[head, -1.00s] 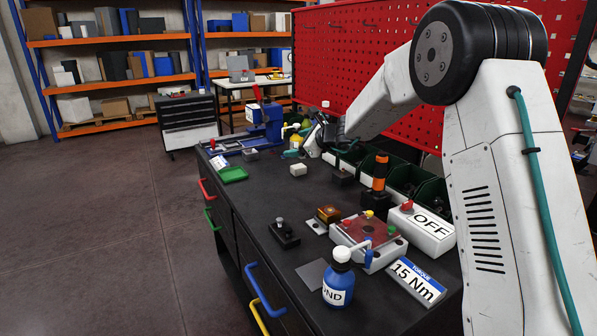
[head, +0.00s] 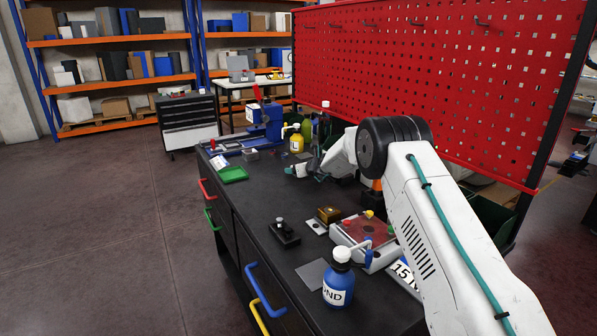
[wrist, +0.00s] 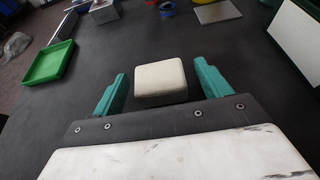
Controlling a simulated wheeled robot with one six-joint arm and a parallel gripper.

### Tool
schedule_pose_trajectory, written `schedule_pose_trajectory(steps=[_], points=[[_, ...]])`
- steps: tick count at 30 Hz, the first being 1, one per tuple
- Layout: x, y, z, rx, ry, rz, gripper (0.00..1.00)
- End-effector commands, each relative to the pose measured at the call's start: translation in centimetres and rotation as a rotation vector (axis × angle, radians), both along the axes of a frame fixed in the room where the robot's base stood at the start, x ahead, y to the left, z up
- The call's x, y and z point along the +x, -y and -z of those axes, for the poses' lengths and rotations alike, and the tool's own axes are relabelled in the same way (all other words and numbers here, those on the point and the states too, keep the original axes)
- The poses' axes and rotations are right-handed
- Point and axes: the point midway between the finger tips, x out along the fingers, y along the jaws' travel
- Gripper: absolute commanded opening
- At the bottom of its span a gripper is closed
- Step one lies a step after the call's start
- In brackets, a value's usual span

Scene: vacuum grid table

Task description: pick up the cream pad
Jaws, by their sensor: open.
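The cream pad (wrist: 160,79) is a small rounded block on the dark table top. In the wrist view it lies between the two teal fingers of my gripper (wrist: 160,74), with a gap on each side. The fingers are apart and do not visibly touch it. In the head view my gripper (head: 304,171) is low over the far part of the table, and it and my arm mostly hide the pad there. I cannot tell the exact height of the fingertips over the table.
A green tray (wrist: 48,62) lies to the left in the wrist view, with a grey box (wrist: 103,11) farther back. A flat grey plate (wrist: 217,12) lies beyond to the right. A white-faced item (wrist: 300,38) stands at far right. The red pegboard (head: 430,90) rises behind the table.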

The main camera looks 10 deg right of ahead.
Motion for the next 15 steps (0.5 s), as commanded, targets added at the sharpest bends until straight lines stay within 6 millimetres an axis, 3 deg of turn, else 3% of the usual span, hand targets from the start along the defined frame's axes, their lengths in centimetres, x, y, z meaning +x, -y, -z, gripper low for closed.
schedule_pose_trajectory(steps=[10,15], points=[[0.77,-0.25,0.28,-0.001,0.000,0.001,0.76],[0.76,-0.25,0.28,-0.001,0.000,0.000,0.29]])
